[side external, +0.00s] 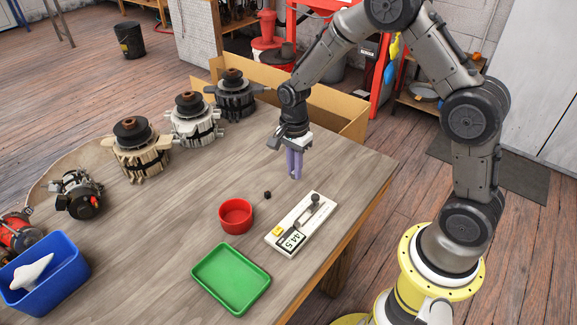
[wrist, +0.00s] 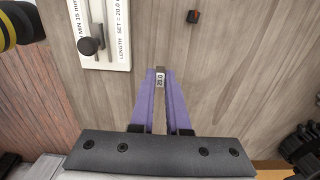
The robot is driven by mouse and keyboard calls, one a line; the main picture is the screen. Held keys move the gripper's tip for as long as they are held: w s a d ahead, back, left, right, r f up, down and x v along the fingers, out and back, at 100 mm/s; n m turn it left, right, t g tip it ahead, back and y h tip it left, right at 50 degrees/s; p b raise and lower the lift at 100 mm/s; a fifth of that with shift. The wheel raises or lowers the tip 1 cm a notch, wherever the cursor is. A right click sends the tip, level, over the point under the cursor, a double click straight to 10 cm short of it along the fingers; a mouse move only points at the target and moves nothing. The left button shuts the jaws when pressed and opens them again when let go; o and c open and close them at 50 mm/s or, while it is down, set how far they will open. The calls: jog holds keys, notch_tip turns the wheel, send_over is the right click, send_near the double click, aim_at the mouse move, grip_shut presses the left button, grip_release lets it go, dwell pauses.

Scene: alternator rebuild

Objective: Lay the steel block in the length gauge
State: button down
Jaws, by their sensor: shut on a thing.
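My gripper (side external: 295,174) has purple fingers and is above the wooden table, behind the length gauge in the side external view. In the wrist view my gripper (wrist: 160,74) is shut on the steel block (wrist: 160,83), a small grey piece with a white number label between the fingertips. The block is not discernible in the side external view. The length gauge (side external: 290,239) is a white plate with a display, a yellow part and a dark knob. In the wrist view part of the gauge (wrist: 122,55) shows at the upper left, apart from the block.
A red bowl (side external: 236,218) and a green tray (side external: 207,274) lie left of the gauge. A small dark piece (side external: 267,195) lies near the bowl. Several alternators, one of them pale (side external: 195,120), stand farther left, with a blue bin (side external: 60,285). A cardboard box (side external: 335,115) is behind.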

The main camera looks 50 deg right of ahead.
jog(key=s+a+r, duration=0.1)
jog(key=s+a, duration=0.1)
jog(key=s, duration=0.1)
jog(key=s+a+r, duration=0.1)
jog(key=s+a, duration=0.2)
jog(key=s+a+r, duration=0.1)
jog(key=s+a, duration=0.1)
jog(key=s, duration=0.1)
jog(key=shift+a+r, duration=0.2)
jog(key=shift+r, duration=0.2)
send_over(304, 219)
jog(key=shift+f, duration=2.4)
jog(key=shift+f, duration=0.55)
jog(key=shift+f, duration=0.35)
jog(key=c, duration=0.8)
grip_release()
